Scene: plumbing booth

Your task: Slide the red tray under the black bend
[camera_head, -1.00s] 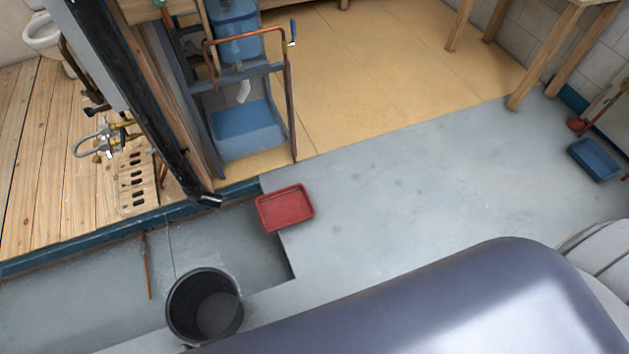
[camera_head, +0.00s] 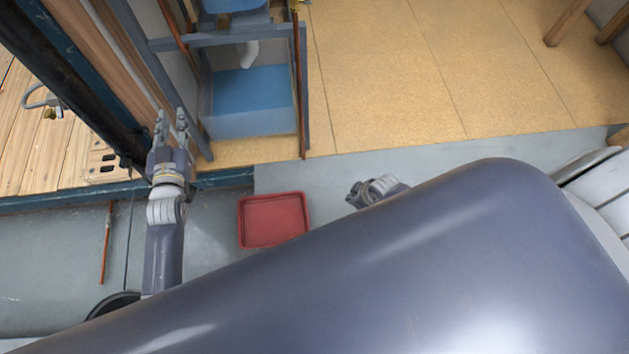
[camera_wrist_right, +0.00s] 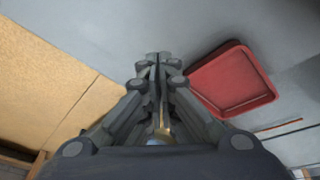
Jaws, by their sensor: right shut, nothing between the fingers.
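The red tray (camera_head: 274,218) lies flat on the grey floor below the blue-bottomed stand, and it also shows to the right of my right gripper in the right wrist view (camera_wrist_right: 232,82). The black pipe (camera_head: 95,108) slopes down at the left, and its bend at the lower end is hidden behind my left gripper (camera_head: 171,118). The left gripper's fingers are apart and empty. My right gripper (camera_head: 354,194) is right of the tray and apart from it. In the right wrist view its fingers (camera_wrist_right: 158,58) are together and empty.
A black bucket (camera_head: 112,303) is mostly hidden behind my body at lower left. A copper pipe (camera_head: 105,245) is on the floor left of the tray. The stand (camera_head: 303,100) and a raised wooden floor (camera_head: 70,160) border the grey floor.

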